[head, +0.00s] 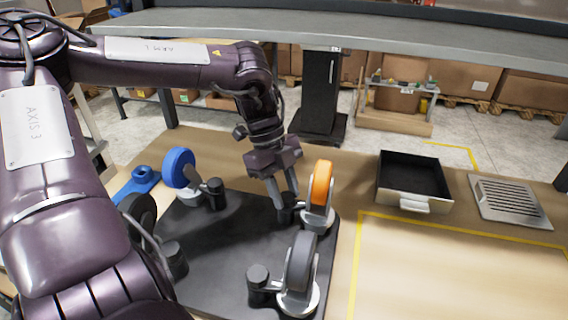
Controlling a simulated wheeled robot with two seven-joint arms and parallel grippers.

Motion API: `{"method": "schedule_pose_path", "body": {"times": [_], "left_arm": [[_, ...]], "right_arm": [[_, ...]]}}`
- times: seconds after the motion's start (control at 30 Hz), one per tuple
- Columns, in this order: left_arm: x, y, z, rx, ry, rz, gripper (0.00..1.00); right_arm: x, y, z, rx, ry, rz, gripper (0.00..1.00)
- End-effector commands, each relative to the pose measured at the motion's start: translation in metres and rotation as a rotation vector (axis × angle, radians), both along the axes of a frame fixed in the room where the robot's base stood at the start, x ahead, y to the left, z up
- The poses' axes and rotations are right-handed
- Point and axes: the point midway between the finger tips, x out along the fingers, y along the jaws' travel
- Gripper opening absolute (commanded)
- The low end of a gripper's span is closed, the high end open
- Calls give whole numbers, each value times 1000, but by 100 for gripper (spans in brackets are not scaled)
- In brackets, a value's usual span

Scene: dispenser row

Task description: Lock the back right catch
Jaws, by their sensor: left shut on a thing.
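A black plate (225,255) on the workbench bears several caster wheels, each with a dark knob-like catch beside it. The back right caster (320,186) has an orange wheel. Its catch (286,216) is a short dark cylinder just left of the wheel. My left gripper (284,203) reaches down from behind with its fingers shut on this catch, hiding part of it. The blue caster (178,167) is at the back left, the grey one (300,262) at the front right. A dark caster (140,212) at the front left is partly hidden by my left arm. My right gripper does not show.
A black open drawer-like tray (436,206) and a grey slotted grate (510,200) lie to the right. A blue part (137,184) lies left of the plate. Yellow tape marks clear bench at the lower right. A grey shelf (400,45) spans the back.

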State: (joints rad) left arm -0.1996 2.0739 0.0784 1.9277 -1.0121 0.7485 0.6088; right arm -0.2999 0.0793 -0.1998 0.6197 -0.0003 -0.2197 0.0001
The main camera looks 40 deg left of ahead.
Motion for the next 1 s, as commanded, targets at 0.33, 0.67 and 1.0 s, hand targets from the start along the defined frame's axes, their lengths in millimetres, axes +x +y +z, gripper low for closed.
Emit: {"method": "schedule_pose_path", "body": {"times": [0.33,0.67,1.0], "left_arm": [[2,0,1,3,-2,-206,9],[3,0,1,2,-5,-274,9],[3,0,1,2,-6,-279,9]], "right_arm": [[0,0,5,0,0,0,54],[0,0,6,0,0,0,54],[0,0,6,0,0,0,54]]}}
